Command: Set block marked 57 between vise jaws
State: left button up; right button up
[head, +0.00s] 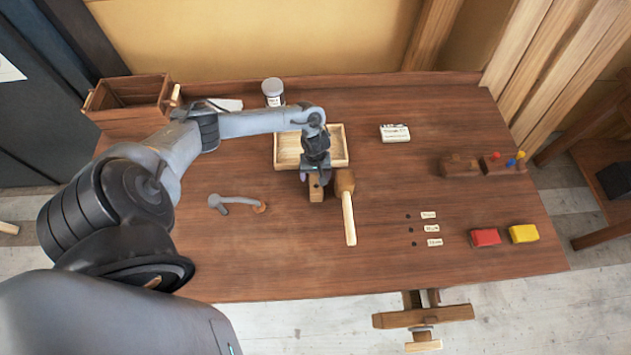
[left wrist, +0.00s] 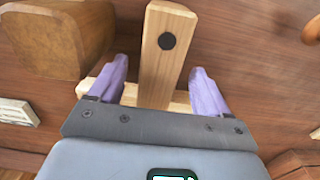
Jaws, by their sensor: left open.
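A small wooden block (head: 316,190) stands on the bench beside the mallet, under my left gripper (head: 317,176). In the left wrist view this pale block (left wrist: 165,60), with a dark round spot on it, lies between the spread purple fingers of my left gripper (left wrist: 160,88). There is a gap on both sides, so the gripper is open around it. No number 57 can be read on it. A wooden vise (head: 424,318) is at the bench's front edge, low right of centre. My right gripper is not in view.
A mallet (head: 348,215) lies close to the right of the block; its head (left wrist: 60,40) also shows in the left wrist view. A shallow tray (head: 341,150) is just behind. Red (head: 485,237) and yellow (head: 523,233) blocks lie right. The front middle of the bench is clear.

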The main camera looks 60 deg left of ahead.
pick_arm(q)
jog(key=shift+f, duration=1.1)
jog(key=shift+c, duration=0.4)
jog(key=shift+r, duration=0.1)
jog(key=c, duration=1.3)
